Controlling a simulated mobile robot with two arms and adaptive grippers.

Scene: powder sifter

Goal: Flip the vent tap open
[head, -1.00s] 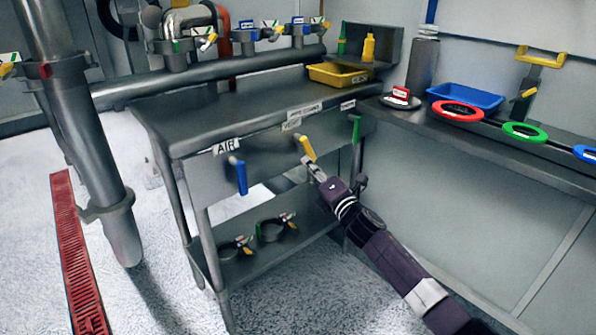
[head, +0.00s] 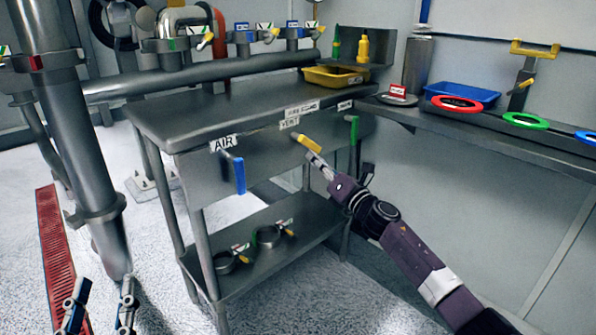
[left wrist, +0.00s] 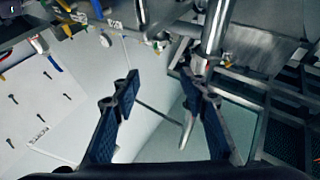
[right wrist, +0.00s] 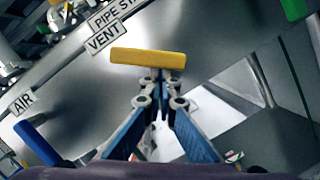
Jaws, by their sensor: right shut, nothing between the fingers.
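The vent tap's yellow lever (head: 308,143) is on the front panel of the metal bench, below the VENT label (head: 289,123). In the head view it slopes down to the right. In the right wrist view the lever (right wrist: 148,58) lies across the picture, just beyond my fingertips. My right gripper (head: 314,158) is shut with nothing in it, its tips right at the lever; I cannot tell whether they touch. It also shows in the right wrist view (right wrist: 160,78). My left gripper (head: 100,290) is open and empty at the lower left; it also shows in the left wrist view (left wrist: 160,85).
A blue AIR lever (head: 239,175) hangs left of the vent tap, and a green lever (head: 353,130) hangs to its right. Ring clamps (head: 267,236) sit on the lower shelf. A thick vertical pipe (head: 70,140) stands at the left. Floor in front is clear.

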